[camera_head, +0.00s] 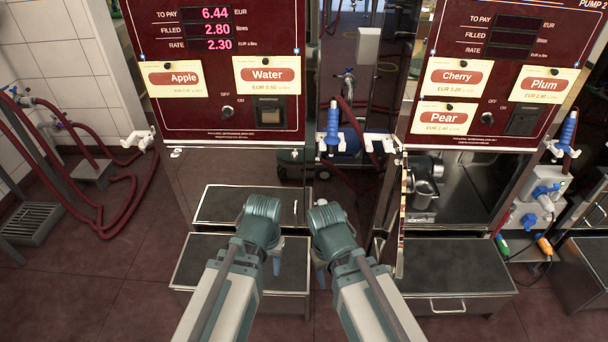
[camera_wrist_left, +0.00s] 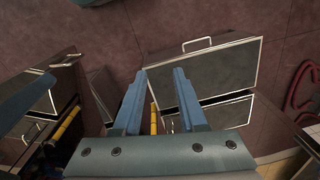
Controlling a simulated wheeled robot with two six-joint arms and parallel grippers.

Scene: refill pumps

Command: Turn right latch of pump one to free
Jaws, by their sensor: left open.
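Pump one (camera_head: 220,112) is the dark red cabinet on the left in the head view, with its display lit. Its lower front panel (camera_head: 215,172) is closed. A small pale latch (camera_head: 176,153) shows at that panel's upper left. A similar small latch (camera_head: 295,153) seems to sit at its upper right, too small to read its turn. My left gripper (camera_head: 276,264) is low in front of the pump, apart from the latches. In the left wrist view it is open and empty (camera_wrist_left: 152,95). My right gripper (camera_head: 320,278) is beside it, its fingers mostly hidden by its wrist.
A dark step box (camera_head: 205,262) stands below pump one; a handled box (camera_wrist_left: 205,72) shows in the left wrist view. Pump two (camera_head: 480,75) is at right with its lower compartment open. Red hoses (camera_head: 100,222) lie at left. A blue-handled nozzle (camera_head: 332,125) hangs between the pumps.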

